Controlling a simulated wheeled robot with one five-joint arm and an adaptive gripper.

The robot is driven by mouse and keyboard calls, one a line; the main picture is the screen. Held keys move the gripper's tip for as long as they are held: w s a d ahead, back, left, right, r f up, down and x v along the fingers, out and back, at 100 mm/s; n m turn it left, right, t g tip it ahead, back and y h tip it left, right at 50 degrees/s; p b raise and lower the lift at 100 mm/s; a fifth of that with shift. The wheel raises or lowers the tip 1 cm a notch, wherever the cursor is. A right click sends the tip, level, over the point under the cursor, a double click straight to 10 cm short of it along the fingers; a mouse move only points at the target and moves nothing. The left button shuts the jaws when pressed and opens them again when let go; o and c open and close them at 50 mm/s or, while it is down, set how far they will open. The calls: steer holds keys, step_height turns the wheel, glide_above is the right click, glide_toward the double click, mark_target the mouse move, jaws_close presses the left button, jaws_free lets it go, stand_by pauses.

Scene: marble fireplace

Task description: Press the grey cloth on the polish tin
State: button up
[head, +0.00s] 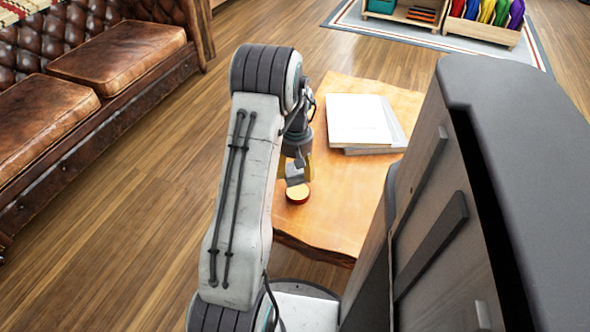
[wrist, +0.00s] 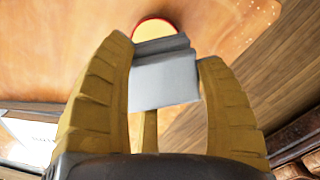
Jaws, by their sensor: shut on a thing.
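In the head view the cloth (head: 296,192) shows small at the end of my arm. The polish tin (head: 298,196), round with a red side and pale tan top, stands on the wooden table near its front left edge. In the wrist view the tin (wrist: 155,25) is partly hidden behind the cloth. The cloth overlaps the tin in both views; I cannot tell whether they touch.
White books or papers (head: 362,122) lie stacked on the wooden table (head: 330,205), behind and right of the tin. A brown leather sofa (head: 110,70) stands at the left. Open wooden floor lies between sofa and table. Bins with colourful items (head: 490,20) stand at the back right.

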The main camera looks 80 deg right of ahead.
mark_target(296, 192)
steer(key=shift+f+b, duration=1.95)
steer(key=shift+f, duration=0.75)
steer(key=shift+f+b, duration=0.3)
steer(key=shift+f, duration=0.25)
stand_by(0.3)
steer(key=shift+r, duration=0.1)
steer(key=shift+r+p, duration=2.65)
steer(key=shift+r, duration=0.8)
